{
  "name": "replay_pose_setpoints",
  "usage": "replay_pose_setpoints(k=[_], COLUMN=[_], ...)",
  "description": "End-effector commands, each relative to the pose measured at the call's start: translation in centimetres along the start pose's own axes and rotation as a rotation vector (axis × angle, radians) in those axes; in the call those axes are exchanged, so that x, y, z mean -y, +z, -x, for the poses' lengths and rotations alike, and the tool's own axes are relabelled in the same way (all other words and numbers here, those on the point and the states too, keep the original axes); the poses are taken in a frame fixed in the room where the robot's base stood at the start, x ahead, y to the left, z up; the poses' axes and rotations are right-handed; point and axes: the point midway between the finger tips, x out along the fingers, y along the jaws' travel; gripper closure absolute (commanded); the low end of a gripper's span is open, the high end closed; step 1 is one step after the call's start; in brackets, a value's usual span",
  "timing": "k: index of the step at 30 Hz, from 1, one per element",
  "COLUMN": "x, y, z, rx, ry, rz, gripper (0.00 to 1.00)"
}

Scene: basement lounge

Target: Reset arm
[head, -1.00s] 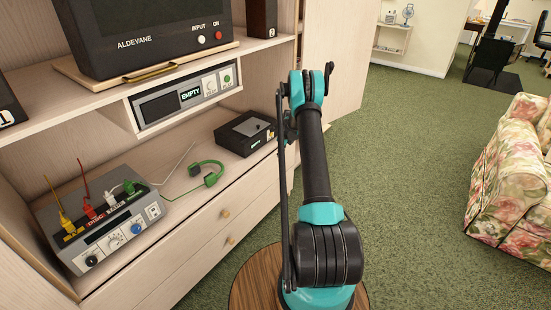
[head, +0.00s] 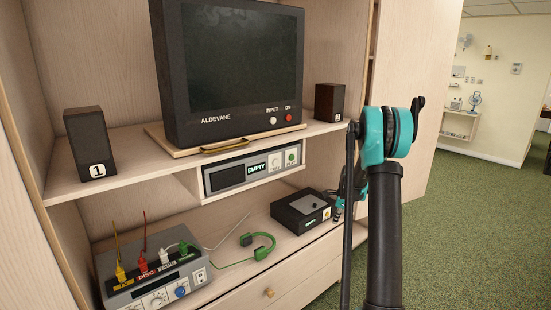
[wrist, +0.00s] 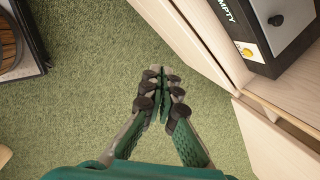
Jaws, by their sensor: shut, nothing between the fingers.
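My arm stands at the right of the head view, in front of the cabinet's right side. My gripper (wrist: 163,82) shows in the wrist view with its green and grey fingers together and nothing between them. It hangs over green carpet, left of the cabinet edge. In the head view it is mostly hidden behind my arm, with a teal part visible just right of a black box (head: 303,208).
The cabinet shelf (head: 130,160) holds a television (head: 240,70) and two dark speakers. Below are a grey unit reading "EMPTY" (head: 255,169), a console (head: 155,280) with coloured plugs, and a green cable connector (head: 262,247). Open carpet (head: 450,200) lies to the right.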

Motion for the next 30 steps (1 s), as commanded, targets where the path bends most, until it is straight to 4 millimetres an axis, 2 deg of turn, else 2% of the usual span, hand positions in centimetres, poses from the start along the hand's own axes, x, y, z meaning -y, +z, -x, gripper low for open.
replay_pose_setpoints(k=[1, 6, 15, 22, 30], x=[-1.5, -6.2, -16.0, -24.2, -33.9], y=[0.5, 1.5, 2.2, 1.6, -0.1], z=[1.6, 5.8, 11.6, 14.2, 15.2], rx=[-0.003, -0.019, -0.055, -0.092, -0.144], ry=[-0.005, -0.025, -0.052, -0.066, -0.073], rz=[0.07, 0.332, 0.796, 1.152, 1.564], gripper=[1.0, 1.0, 1.0, 1.0, 1.0])
